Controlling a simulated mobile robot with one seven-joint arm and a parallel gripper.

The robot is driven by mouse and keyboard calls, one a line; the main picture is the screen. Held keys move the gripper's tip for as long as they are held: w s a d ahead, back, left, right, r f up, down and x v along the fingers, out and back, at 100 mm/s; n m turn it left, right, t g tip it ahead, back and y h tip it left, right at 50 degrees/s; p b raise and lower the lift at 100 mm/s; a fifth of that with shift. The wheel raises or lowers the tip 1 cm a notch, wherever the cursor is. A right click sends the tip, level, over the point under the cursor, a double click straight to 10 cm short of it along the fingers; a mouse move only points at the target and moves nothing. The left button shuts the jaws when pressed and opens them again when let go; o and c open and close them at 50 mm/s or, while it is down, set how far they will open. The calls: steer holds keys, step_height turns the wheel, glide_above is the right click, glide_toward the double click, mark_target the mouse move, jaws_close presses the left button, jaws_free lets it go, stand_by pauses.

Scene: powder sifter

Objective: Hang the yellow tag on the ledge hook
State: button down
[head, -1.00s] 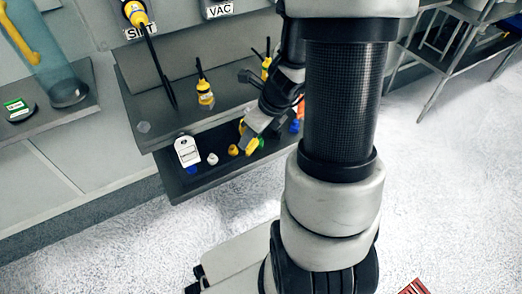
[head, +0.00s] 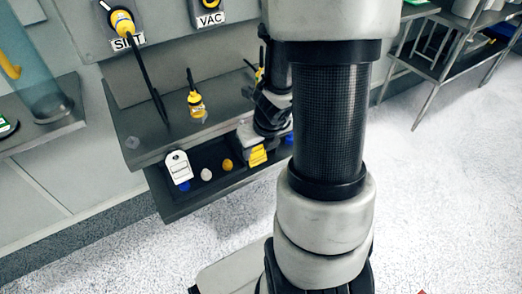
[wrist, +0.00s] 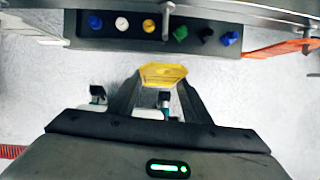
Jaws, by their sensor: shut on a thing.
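The yellow tag (head: 258,155) is a small flat plate with dark print. In the wrist view the tag (wrist: 163,76) sits between the tips of my gripper (wrist: 158,82), which is shut on it. In the head view my gripper (head: 256,138) holds the tag at the front of the dark ledge (head: 215,122), right of the yellow knob. A thin metal peg (wrist: 168,20) sticks out from the ledge edge in the wrist view, beyond the tag and apart from it. I cannot tell for sure that it is the ledge hook.
A white tag (head: 178,167) hangs at the ledge's left front. The lower tray (head: 190,207) holds several coloured knobs, including a yellow one (head: 227,165) and a white one (head: 206,175). A yellow-bodied tool (head: 196,104) stands on the ledge. Open floor lies in front.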

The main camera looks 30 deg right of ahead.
steer(key=shift+w+a+f+p, duration=0.15)
steer(key=shift+w+f, duration=0.1)
steer(key=shift+w, duration=0.65)
steer(key=shift+w+d+f+p, duration=0.1)
steer(key=shift+w+f+p, duration=0.1)
steer(key=shift+w, duration=0.7)
steer(key=shift+w+a+f+p, duration=0.15)
steer(key=shift+w+f, duration=0.1)
steer(key=shift+w, duration=0.65)
steer(key=shift+d, duration=0.1)
steer(key=c, duration=0.9)
jaws_free()
steer(key=shift+r, duration=0.1)
steer(key=p+v, duration=1.2)
steer(key=v, duration=0.5)
steer(key=shift+s, duration=0.1)
steer(key=shift+r, duration=0.1)
